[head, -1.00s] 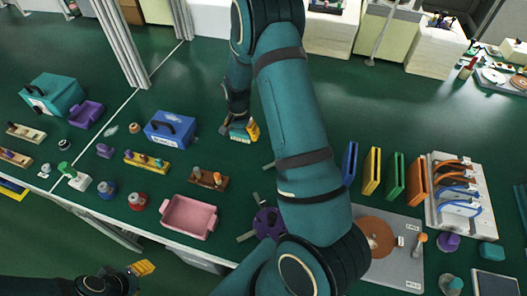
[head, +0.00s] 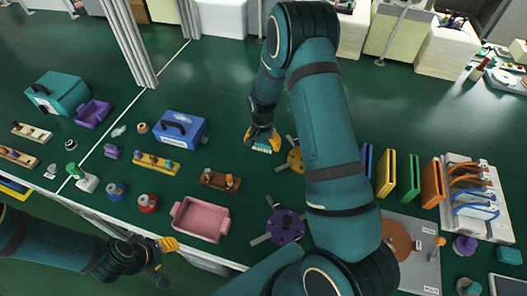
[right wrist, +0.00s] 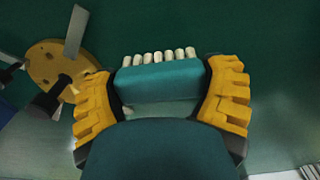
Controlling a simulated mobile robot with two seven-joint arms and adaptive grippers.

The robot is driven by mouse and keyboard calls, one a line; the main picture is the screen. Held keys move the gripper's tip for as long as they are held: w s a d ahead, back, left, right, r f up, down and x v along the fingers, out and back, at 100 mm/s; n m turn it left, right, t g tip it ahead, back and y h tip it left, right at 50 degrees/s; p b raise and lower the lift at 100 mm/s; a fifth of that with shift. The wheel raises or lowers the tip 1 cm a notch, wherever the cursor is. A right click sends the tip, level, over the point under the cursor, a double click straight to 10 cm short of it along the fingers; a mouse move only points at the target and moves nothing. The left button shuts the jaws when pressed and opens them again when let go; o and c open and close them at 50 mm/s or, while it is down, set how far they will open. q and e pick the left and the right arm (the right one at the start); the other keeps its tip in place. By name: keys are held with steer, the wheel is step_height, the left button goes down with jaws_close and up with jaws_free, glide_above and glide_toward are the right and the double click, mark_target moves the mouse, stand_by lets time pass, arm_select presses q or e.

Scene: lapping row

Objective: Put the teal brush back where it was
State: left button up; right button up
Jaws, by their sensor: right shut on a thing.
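My right gripper (head: 262,140) is shut on the teal brush (right wrist: 158,82), which lies across between the yellow fingers in the right wrist view. A row of pale bristle tufts (right wrist: 160,56) points away from the gripper. In the head view only a small part of the brush (head: 262,149) shows below the fingers, over the green table; its height above the table is hard to tell. My left gripper (head: 165,260) is low at the left, off the table's front edge, with nothing visible in it; its opening is unclear.
An orange three-armed disc (head: 295,161) lies just right of the right gripper, with a purple one (head: 287,227) nearer me. A blue box (head: 180,130), wooden peg block (head: 220,180) and pink tray (head: 201,219) stand left. Upright coloured plates (head: 386,174) stand right. Green table beyond is clear.

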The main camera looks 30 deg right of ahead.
mark_target(263, 156)
steer(key=shift+f, duration=2.15)
steer(key=shift+f+b, duration=0.1)
steer(key=shift+b, duration=0.3)
steer(key=o, duration=1.1)
